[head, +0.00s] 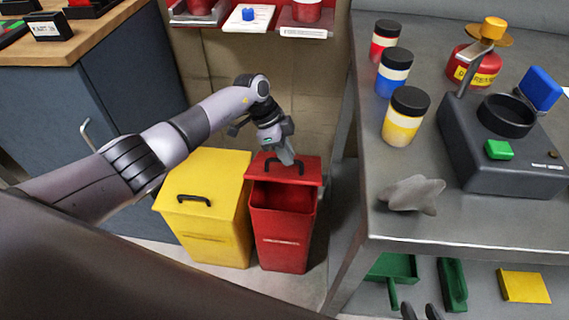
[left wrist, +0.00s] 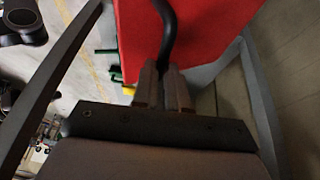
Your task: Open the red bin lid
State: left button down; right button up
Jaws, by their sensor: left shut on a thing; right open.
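The red bin (head: 283,239) stands on the floor in the head view, to the right of a yellow bin. Its red lid (head: 310,173) is lifted at the front, and the dark inside shows below it. My left gripper (head: 287,157) is at the lid's black handle. In the left wrist view, the left fingers (left wrist: 163,88) are shut on the black handle (left wrist: 168,25), with the red lid (left wrist: 215,28) behind. My right gripper (head: 420,312) shows only as two dark, parted fingertips at the bottom edge of the head view.
The yellow bin (head: 215,225) is closed, under my left arm. A metal table (head: 460,225) with paint jars and a grey machine stands at the right. A wooden-topped cabinet (head: 85,45) stands at the left, and a red shelf (head: 255,31) is above the bins.

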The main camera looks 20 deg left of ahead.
pick_arm(q)
jog(key=shift+w+a+r+b, duration=0.15)
jog(key=shift+w+a+r, duration=0.1)
jog(key=shift+w, duration=0.25)
jog(key=shift+w+a+r+b, duration=0.15)
jog(key=shift+w+r, duration=0.05)
jog(key=shift+w, duration=0.25)
jog(key=shift+f, duration=0.1)
jog(key=c, duration=1.4)
grip_release()
jog(key=shift+o, duration=1.2)
jog(key=shift+w+f, duration=0.15)
jog(key=shift+f, duration=0.1)
jog(key=shift+d+r, duration=0.1)
jog(key=shift+r, duration=0.5)
jog(key=p+v, duration=0.2)
jog(key=v, duration=0.4)
jog(key=shift+r, duration=0.2)
